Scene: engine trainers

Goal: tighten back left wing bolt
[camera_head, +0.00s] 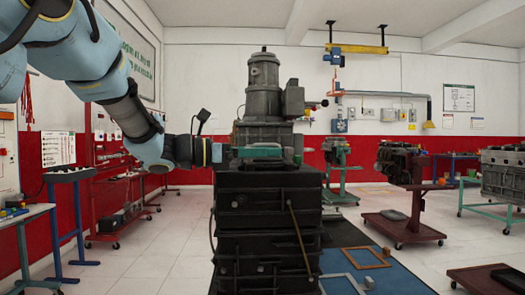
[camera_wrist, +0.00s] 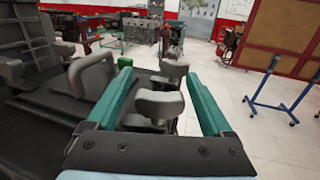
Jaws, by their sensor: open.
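My gripper (camera_wrist: 157,74) is open, with one teal finger on each side of the bolt. I see gaps beside the wings, so the fingers appear apart from them. In the head view my gripper (camera_head: 276,152) reaches in from the left over the top of the dark machine (camera_head: 265,190), teal fingers pointing right. I cannot make out the bolt there. A second similar wing bolt (camera_wrist: 62,48) stands at the left of the wrist view.
A grey curved handle (camera_wrist: 92,76) rises from the dark top left of my fingers. A grey motor-like tower (camera_head: 263,90) stands behind my gripper. Engine stands (camera_head: 403,195) are at the right, with clear floor (camera_head: 150,260) at the left.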

